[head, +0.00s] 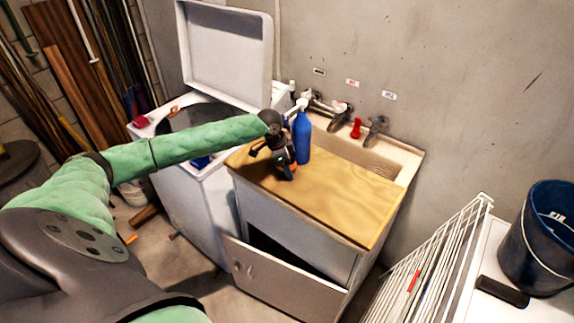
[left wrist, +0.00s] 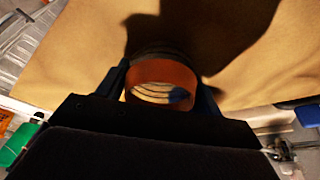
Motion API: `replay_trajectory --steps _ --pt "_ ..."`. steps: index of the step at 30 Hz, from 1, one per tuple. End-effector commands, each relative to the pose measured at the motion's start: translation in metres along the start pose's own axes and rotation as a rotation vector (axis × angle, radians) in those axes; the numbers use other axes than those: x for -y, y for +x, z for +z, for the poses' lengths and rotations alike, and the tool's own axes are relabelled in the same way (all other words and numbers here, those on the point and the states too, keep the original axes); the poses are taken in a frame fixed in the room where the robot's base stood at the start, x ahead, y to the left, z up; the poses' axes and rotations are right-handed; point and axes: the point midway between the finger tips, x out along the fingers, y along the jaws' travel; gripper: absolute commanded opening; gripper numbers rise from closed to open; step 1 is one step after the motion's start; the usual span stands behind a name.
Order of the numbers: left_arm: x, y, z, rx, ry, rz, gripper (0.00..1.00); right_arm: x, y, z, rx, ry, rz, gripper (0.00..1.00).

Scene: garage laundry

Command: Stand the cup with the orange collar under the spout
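The cup with the orange collar shows in the left wrist view (left wrist: 162,75), its collar facing the camera and its ribbed inside visible. In the head view, only a little dark and orange of it shows at the board, mostly hidden by my gripper. My left gripper (head: 284,165) is over the wooden board, with a finger on each side of the cup, seemingly touching it. Whether the cup rests on the board is unclear. Wall taps (head: 340,110) stand behind the sink; which part is the spout is hard to tell. My right gripper is not in view.
A blue spray bottle (head: 302,137) stands right behind my left gripper. The wooden board (head: 345,200) covers the front of the sink (head: 375,165), leaving a strip of basin open by the wall. An open-lidded washer (head: 205,235) stands left; a white rack (head: 430,265) stands right.

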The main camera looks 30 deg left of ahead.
Motion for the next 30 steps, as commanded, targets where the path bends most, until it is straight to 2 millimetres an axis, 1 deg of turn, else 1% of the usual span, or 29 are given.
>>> replay_trajectory --steps 1,2,10,14,17,19,21,27,30 --pt "0.0 0.0 0.0 0.0 0.0 0.0 0.77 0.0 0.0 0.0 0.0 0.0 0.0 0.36" --pt "0.0 0.0 0.0 0.0 0.0 0.0 0.81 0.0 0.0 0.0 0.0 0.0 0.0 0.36" --pt "0.0 -0.001 0.0 0.0 0.0 0.0 0.81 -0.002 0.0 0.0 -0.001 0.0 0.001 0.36" --pt "0.0 -0.006 0.0 -0.001 0.001 -0.001 0.81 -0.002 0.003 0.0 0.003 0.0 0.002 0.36" --pt "0.001 -0.017 0.0 -0.001 0.001 -0.001 0.81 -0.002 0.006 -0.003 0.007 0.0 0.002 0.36" --pt "0.001 -0.029 0.001 0.0 0.002 -0.003 0.81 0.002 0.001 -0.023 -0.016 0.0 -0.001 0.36" --pt "0.001 -0.042 0.0 -0.002 0.001 -0.003 0.81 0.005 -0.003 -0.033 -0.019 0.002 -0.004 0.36" --pt "0.001 -0.081 0.001 -0.001 0.001 -0.003 0.81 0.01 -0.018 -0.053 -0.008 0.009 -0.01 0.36" --pt "0.001 -0.097 0.0 -0.001 0.001 -0.003 0.81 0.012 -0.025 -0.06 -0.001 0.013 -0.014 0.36"
